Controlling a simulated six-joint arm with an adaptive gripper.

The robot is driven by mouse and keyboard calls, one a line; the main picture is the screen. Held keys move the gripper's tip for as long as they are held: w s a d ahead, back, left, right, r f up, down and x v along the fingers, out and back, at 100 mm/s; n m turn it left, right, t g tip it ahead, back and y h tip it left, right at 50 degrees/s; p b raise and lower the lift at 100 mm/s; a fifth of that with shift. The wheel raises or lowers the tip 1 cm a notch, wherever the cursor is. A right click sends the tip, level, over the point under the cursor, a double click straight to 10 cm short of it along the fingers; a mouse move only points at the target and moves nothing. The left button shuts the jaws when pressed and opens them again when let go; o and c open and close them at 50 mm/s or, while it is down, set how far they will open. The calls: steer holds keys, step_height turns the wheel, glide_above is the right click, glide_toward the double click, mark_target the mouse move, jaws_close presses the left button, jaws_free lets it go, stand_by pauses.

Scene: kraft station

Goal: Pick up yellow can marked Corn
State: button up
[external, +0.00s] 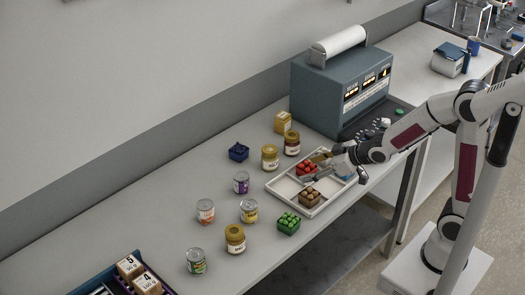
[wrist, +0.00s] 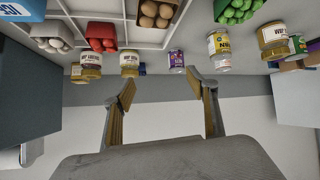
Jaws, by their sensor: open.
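The yellow-labelled can (external: 249,210), likely the corn can, stands upright on the table left of the tray in the external view. Its print is too small to read there. It also shows at the upper right of the wrist view (wrist: 218,48), apart from my fingers. My gripper (external: 318,161) is over the tray near the red box, to the right of the can. In the wrist view my gripper (wrist: 163,90) is open, with nothing between the fingers.
The white tray (external: 272,184) holds a red box (external: 306,168) and a brown box (external: 309,197). A purple can (external: 241,183), an orange-labelled can (external: 205,211) and a gold-lidded jar (external: 235,239) stand around the yellow can. A green box (external: 289,223) sits in front of the tray.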

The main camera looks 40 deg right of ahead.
steer(key=w+a+f+n+y, duration=0.2)
steer(key=w+a+f, duration=0.1)
steer(key=a+f, duration=0.3)
steer(key=y, duration=0.3)
glide_toward(254, 212)
steer(key=shift+n, duration=0.4)
steer(key=w+f, duration=0.1)
steer(key=w+d+f, duration=0.1)
steer(key=w+f, duration=0.1)
steer(key=shift+w+d, duration=0.1)
steer(key=shift+d, duration=0.2)
steer(key=shift+a+f+t, duration=0.3)
steer(key=shift+a+f, duration=0.05)
steer(key=shift+a, duration=0.3)
steer(key=shift+x, duration=1.15)
steer(key=shift+a+f, duration=0.1)
steer(key=shift+a, duration=0.05)
steer(key=shift+x, duration=2.5)
steer(key=shift+a, duration=0.1)
